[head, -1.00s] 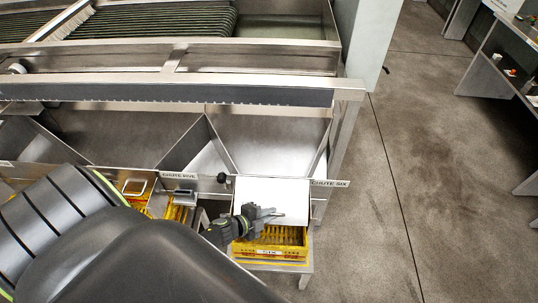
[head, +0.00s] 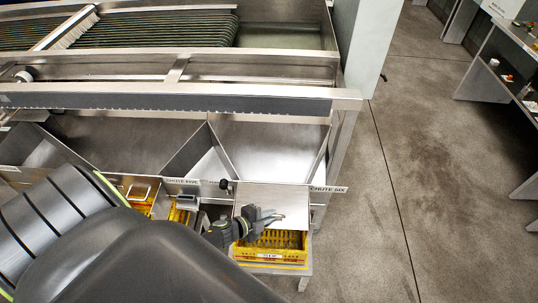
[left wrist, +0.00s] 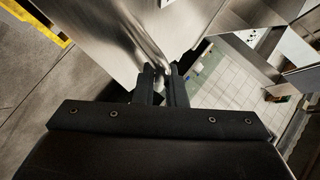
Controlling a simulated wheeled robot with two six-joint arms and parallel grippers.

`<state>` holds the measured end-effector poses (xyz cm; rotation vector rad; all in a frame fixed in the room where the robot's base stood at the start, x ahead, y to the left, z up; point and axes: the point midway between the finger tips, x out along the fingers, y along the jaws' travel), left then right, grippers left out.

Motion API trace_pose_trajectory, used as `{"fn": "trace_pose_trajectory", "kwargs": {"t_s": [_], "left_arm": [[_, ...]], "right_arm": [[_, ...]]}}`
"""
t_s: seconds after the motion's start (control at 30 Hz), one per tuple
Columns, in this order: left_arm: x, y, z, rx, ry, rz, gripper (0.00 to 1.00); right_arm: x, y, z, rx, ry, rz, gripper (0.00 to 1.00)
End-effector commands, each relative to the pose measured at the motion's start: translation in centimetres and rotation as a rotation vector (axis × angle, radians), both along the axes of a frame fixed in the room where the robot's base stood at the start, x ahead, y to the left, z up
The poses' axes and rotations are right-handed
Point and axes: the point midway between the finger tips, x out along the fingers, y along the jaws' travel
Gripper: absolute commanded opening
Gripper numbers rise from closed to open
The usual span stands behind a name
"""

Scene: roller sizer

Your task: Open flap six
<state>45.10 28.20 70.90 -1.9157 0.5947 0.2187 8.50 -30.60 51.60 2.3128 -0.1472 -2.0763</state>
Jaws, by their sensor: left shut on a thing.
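Flap six (head: 280,197) is a plain metal plate below the chute six label (head: 327,189), at the lower middle of the head view. A dark round knob (head: 224,184) sits at its upper left. My left gripper (head: 272,217) is at the flap's lower part, shut on it. In the left wrist view the fingers (left wrist: 162,72) meet at the edge of the metal flap (left wrist: 95,40); the exact grip spot is partly hidden by the fingers. My right gripper is not in view.
A yellow crate (head: 270,256) stands on a small stand under the flap. More yellow crates show under chute five, left of it. Metal chute walls (head: 190,150) rise behind. Open concrete floor (head: 430,180) lies to the right.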

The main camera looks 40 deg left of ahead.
Motion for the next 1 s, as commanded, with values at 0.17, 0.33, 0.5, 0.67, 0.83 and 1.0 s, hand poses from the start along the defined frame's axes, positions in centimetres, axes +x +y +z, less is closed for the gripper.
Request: {"fn": "trace_pose_trajectory", "kwargs": {"t_s": [0.17,0.33,0.5,0.67,0.83,1.0], "left_arm": [[0.5,0.2,0.4,0.005,-0.009,0.0,0.3],[0.3,0.1,0.2,0.003,-0.005,0.001,0.33],[0.2,0.1,0.2,0.003,-0.003,0.001,0.33],[-0.1,0.2,0.3,0.002,-0.002,0.001,0.33],[-2.0,0.9,1.3,0.002,-0.002,0.001,0.33],[-5.3,2.0,2.8,0.004,-0.001,0.0,0.33]], "right_arm": [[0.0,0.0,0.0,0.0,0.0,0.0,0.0],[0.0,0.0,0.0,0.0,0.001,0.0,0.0],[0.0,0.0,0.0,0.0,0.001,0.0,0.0],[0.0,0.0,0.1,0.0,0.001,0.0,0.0],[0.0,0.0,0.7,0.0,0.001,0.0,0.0],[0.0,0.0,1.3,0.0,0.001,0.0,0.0]]}}
